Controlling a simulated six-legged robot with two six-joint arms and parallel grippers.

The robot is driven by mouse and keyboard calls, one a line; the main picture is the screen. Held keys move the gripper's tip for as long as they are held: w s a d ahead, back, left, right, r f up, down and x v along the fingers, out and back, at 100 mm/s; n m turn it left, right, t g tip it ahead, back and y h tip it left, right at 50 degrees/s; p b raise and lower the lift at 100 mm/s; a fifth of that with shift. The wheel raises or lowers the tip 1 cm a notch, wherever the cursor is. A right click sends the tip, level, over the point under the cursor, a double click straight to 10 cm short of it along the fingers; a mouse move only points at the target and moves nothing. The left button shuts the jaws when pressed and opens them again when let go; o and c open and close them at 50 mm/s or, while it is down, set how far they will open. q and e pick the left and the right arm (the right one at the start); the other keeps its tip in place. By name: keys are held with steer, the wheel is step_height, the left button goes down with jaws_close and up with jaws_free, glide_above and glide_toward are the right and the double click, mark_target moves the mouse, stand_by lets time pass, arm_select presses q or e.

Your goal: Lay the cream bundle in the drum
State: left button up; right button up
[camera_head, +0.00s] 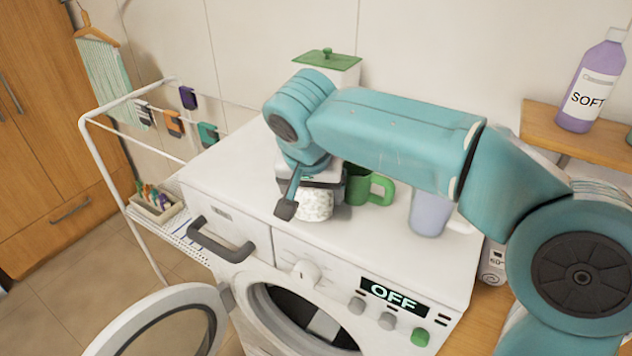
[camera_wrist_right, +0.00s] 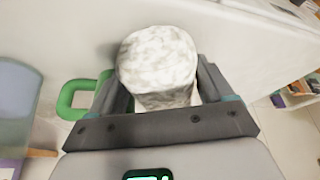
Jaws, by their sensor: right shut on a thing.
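The cream bundle (camera_head: 315,205) is a mottled off-white roll on or just above the washing machine's top. My right gripper (camera_head: 310,198) comes down over it and is shut on it. In the right wrist view the bundle (camera_wrist_right: 158,62) sits between the two fingers of the gripper (camera_wrist_right: 160,85). The washing machine's drum (camera_head: 300,318) shows through the round front opening, with something pale inside it. The drum door (camera_head: 165,330) hangs open to the left. My left gripper is not in view.
A green mug (camera_head: 362,186) and a pale lilac mug (camera_head: 430,213) stand right of the bundle. A green-lidded container (camera_head: 330,68) stands behind. A drying rack (camera_head: 135,105) is on the left. A purple softener bottle (camera_head: 592,85) stands on a shelf. The machine's panel reads OFF.

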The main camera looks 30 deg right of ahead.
step_height(320, 180, up, 10)
steer(key=shift+s+f, duration=0.1)
steer(key=shift+f, duration=0.15)
steer(key=shift+r, duration=0.2)
